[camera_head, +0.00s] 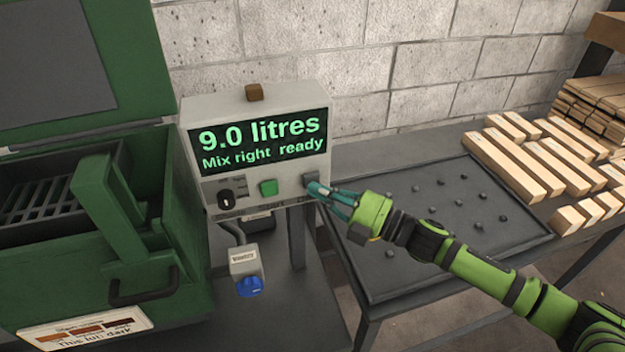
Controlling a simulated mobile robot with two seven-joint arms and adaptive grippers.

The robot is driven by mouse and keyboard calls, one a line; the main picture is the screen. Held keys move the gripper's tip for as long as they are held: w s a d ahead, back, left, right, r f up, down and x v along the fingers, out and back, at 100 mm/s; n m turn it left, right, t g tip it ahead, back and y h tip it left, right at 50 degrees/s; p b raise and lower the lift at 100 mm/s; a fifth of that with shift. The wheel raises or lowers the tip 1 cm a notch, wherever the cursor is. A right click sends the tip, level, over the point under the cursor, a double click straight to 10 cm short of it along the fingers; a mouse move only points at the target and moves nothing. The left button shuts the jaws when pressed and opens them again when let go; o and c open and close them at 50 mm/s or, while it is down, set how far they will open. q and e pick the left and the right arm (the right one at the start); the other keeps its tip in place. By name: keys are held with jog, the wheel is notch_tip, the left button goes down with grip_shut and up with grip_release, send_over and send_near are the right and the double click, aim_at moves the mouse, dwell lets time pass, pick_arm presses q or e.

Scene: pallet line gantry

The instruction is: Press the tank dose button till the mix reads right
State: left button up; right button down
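The grey control box (190,130) stands at the middle left. Its display (262,142) reads "9.0 litres" and "Mix right ready" in green. My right gripper (316,190) reaches in from the right. Its teal fingers are together with nothing between them, and their tips are at the dark button, partly covering it. I cannot tell whether they press it. The panel's small labels are partly hidden or unreadable. My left gripper is out of view.
A green machine (185,225) with an open lid stands at the left, with a card (85,328) reading "This lot: dark". A small box with a blue knob (249,287) hangs below the panel. A dark tray (400,275) holds small lumps. Wooden blocks (510,165) lie at the right.

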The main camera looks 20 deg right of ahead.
jog(key=shift+s, duration=0.55)
jog(key=s+p, duration=0.1)
jog(key=s, duration=0.4)
jog(key=shift+d+p, duration=0.1)
jog(key=shift+p, duration=0.3)
dwell(0.5)
